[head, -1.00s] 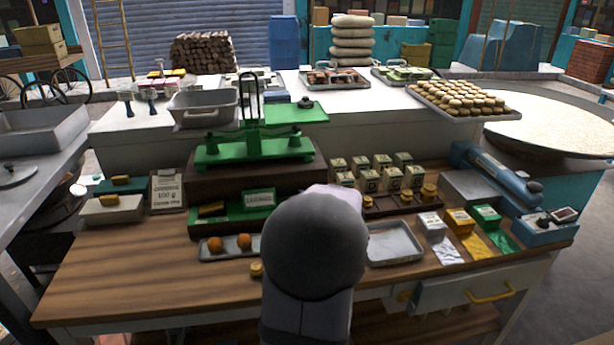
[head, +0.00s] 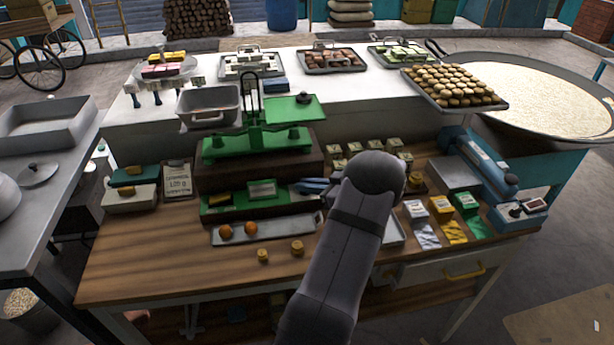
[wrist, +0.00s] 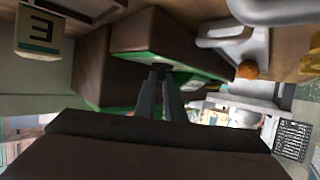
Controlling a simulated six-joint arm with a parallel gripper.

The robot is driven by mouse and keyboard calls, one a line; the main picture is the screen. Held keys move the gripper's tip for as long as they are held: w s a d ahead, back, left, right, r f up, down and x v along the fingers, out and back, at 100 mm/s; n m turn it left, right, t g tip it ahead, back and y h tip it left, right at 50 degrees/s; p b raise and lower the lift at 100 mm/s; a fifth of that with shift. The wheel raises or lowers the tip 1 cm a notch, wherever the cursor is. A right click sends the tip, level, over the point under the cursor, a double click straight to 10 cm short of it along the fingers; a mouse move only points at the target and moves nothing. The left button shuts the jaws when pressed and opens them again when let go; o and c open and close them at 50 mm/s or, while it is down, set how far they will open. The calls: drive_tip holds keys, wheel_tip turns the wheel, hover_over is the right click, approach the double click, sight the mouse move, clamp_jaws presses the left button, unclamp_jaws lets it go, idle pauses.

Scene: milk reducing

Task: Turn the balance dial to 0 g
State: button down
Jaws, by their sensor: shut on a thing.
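The green balance (head: 257,143) stands on a dark brown block, with a pan holding a small dark weight at its upper right. A green-edged lower box (head: 215,210) with a label card sits in front of it. My gripper (head: 312,186) is at the right end of this lower part, fingers pointing left. In the wrist view, my gripper's two dark fingers (wrist: 162,74) are close together against the brown block with green edges (wrist: 165,40). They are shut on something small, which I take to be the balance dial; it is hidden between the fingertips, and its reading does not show.
A metal tray with two orange balls (head: 290,232) lies in front of the balance. Two brass weights (head: 297,247) stand on the wooden table. Several small boxes stand right of my arm. A written card (head: 178,180) leans at the left. The table's front left is clear.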

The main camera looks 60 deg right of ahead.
drive_tip(key=shift+w+d+n+y, duration=0.1)
drive_tip(key=shift+d+n+y, duration=0.05)
drive_tip(key=shift+n+y, duration=0.95)
drive_tip(key=shift+n+y+b, duration=0.4)
drive_tip(key=shift+y+b, duration=0.05)
drive_tip(key=shift+y, duration=0.15)
drive_tip(key=shift+r+g+y, duration=0.1)
drive_tip(key=shift+g+y, duration=0.2)
drive_tip(key=c, duration=1.8)
unclamp_jaws()
drive_tip(key=shift+c, duration=0.2)
drive_tip(key=shift+s+d+b, duration=0.15)
drive_tip(key=shift+s+b, duration=0.2)
drive_tip(key=shift+s, duration=0.15)
drive_tip(key=b+v, duration=0.1)
drive_tip(key=v, duration=0.3)
drive_tip(key=shift+s+r+b, duration=0.15)
drive_tip(key=shift+s+b, duration=0.05)
drive_tip(key=shift+b, duration=0.2)
drive_tip(key=shift+v, duration=0.9)
